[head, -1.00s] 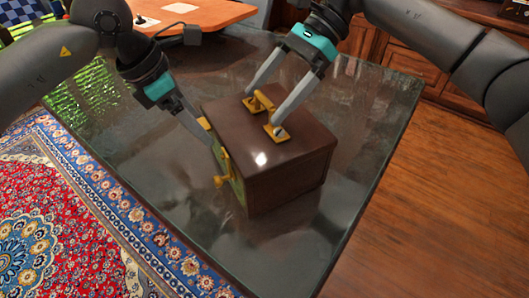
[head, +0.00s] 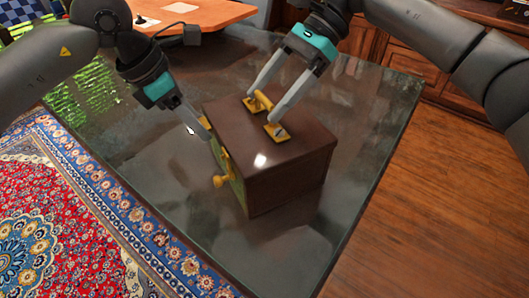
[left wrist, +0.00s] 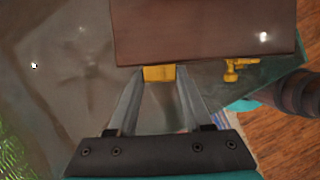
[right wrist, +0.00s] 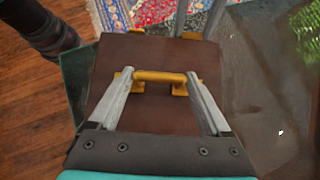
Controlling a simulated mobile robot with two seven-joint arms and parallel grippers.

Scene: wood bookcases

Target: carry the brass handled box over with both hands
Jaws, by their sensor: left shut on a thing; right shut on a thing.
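The dark brown box (head: 290,170) with brass fittings is at the middle of the head view, over the dark glass-topped table (head: 385,120). I cannot tell whether its base touches the glass. My right gripper (head: 264,109) comes from above and is shut on the brass handle on the lid; the handle spans between its fingers in the right wrist view (right wrist: 158,77). My left gripper (head: 206,131) is at the box's left side, shut on a brass piece (left wrist: 159,73) there, which shows between its fingertips in the left wrist view. A brass knob (head: 220,181) sticks out from the same side.
An orange-brown table (head: 205,14) with small items stands behind. A patterned red and blue rug (head: 70,225) lies on the floor at left, and bare wood floor (head: 430,210) at right. Wooden cabinets (head: 405,60) stand at the back right. The glass around the box is clear.

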